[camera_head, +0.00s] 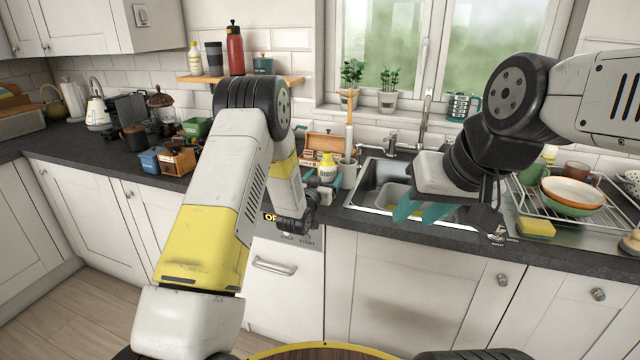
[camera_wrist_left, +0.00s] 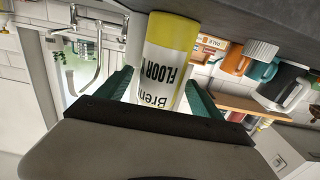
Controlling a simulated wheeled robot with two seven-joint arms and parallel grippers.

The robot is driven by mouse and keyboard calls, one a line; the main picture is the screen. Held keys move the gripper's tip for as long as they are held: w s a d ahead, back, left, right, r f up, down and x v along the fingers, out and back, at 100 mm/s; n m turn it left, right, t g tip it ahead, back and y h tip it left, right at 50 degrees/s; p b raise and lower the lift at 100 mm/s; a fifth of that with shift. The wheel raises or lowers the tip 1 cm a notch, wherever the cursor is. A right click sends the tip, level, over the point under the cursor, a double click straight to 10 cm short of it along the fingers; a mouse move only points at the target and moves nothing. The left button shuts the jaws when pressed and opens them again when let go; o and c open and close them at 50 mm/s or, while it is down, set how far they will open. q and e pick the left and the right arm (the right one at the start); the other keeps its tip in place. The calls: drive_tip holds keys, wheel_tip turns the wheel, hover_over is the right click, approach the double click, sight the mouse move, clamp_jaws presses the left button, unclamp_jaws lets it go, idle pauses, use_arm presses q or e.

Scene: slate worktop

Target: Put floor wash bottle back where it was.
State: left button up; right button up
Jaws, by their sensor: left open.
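The floor wash bottle (camera_head: 327,171), white and yellow with a yellow cap, stands upright on the dark worktop left of the sink. In the left wrist view the bottle (camera_wrist_left: 168,55) appears upside down, its label partly readable and its lower part against the worktop. My left gripper (camera_head: 325,190) is low at the worktop's front edge, by the bottle. Its teal fingers (camera_wrist_left: 160,85) are open, one on each side of the bottle. My right gripper (camera_head: 432,208) hangs over the sink's front edge, empty, its teal fingers apart.
A utensil pot (camera_head: 347,173) and a wooden box (camera_head: 322,143) stand close to the bottle. The sink (camera_head: 372,185) is to its right, then a dish rack (camera_head: 590,205). A wall shelf (camera_head: 275,80) holds a red flask (camera_head: 235,50) and other containers. Several items crowd the left worktop.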

use_arm(q)
drive_tip(key=v, duration=0.9)
drive_tip(key=s+a+r+n+g+y, duration=0.1)
drive_tip(key=s+a+r+g+y, duration=0.1)
drive_tip(key=s+a+r, duration=0.35)
drive_tip(key=s+a+r+n+g+y, duration=0.1)
drive_tip(key=s+a+r+g, duration=0.15)
drive_tip(key=r, duration=0.55)
drive_tip(key=s+a+r+g, duration=0.1)
drive_tip(key=s+g, duration=0.1)
drive_tip(key=s, duration=0.7)
drive_tip(key=s+a+r+g, duration=0.1)
drive_tip(key=s+r+g, duration=0.1)
drive_tip(key=s, duration=0.8)
drive_tip(key=s+r+n+g, duration=0.1)
drive_tip(key=s+g, duration=0.1)
drive_tip(key=s, duration=0.8)
drive_tip(key=shift+a+r, duration=0.2)
drive_tip(key=shift+a, duration=0.2)
